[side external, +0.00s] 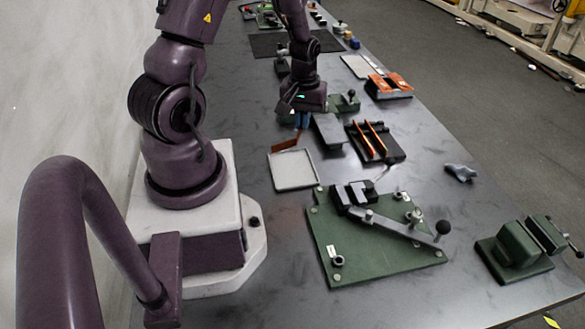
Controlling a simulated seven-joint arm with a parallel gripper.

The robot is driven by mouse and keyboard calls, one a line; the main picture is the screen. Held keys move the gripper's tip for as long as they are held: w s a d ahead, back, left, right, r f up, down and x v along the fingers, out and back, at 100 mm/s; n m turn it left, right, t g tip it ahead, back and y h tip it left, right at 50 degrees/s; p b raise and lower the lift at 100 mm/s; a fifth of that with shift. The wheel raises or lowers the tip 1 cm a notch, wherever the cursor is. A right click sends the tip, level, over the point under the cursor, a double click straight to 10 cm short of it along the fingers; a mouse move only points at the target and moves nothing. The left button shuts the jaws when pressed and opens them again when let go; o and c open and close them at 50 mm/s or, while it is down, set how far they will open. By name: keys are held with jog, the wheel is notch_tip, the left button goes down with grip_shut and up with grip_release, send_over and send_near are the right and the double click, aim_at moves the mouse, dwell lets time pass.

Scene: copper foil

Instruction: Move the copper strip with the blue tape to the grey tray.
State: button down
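My gripper (302,121) points down above the table, just behind the grey tray; blue shows at its tips. I cannot tell whether this blue is tape or the fingertips. A copper strip (286,144) shows tilted just below and left of the tips, close to the tray's far edge. Whether the fingers hold it is too small to tell. The light grey tray (293,186) lies empty on the table. Two more copper strips (376,138) lie across a black holder, with no blue seen on them.
A grey plate (328,132) stands right of the gripper. Copper pieces (390,82) lie on a dark block farther back. A green base plate with a lever (375,260) is in front of the tray, and a green vise (518,250) at front right. Bare table lies left of the tray.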

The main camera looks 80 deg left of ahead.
aim_at(305, 159)
jog(key=shift+n, duration=0.4)
jog(key=shift+w+a+f, duration=0.1)
jog(key=shift+w+f, duration=0.05)
jog(key=shift+f, duration=1.85)
jog(key=shift+w+f, duration=0.1)
jog(key=shift+f, duration=1.9)
jog(key=shift+f, duration=0.15)
jog(key=shift+f, duration=0.5)
jog(key=c, duration=1.8)
grip_release()
jog(key=o, duration=0.4)
jog(key=shift+c, duration=0.2)
jog(key=shift+o, duration=0.4)
jog(key=shift+w, duration=0.15)
